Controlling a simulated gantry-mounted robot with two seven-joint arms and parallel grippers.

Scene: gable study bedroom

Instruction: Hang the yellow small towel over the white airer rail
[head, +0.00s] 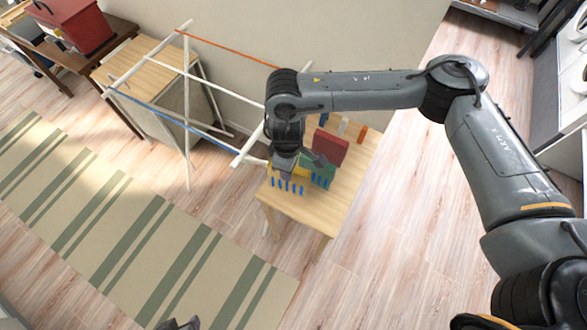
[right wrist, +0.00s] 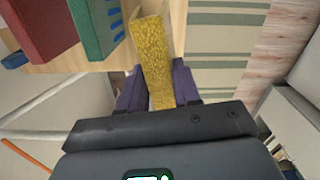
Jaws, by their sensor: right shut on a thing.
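The yellow small towel (right wrist: 155,55) is a narrow textured strip between the purple fingers of my right gripper (right wrist: 158,88) in the right wrist view. The gripper is shut on it. In the head view my right gripper (head: 287,165) is low over the small wooden table and hides much of the towel. The airer stands to the left of this table, with a white rail (head: 225,89) between an orange rail (head: 230,48) and a blue rail (head: 165,114). My left gripper (head: 180,324) barely shows at the bottom edge; its jaws cannot be made out.
The small wooden table (head: 300,208) also holds a red item (head: 331,148), a green item (head: 321,170) and blue pieces (head: 287,186). A wooden cabinet (head: 160,78) stands behind the airer by the wall. A striped rug (head: 120,225) covers open floor at the left.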

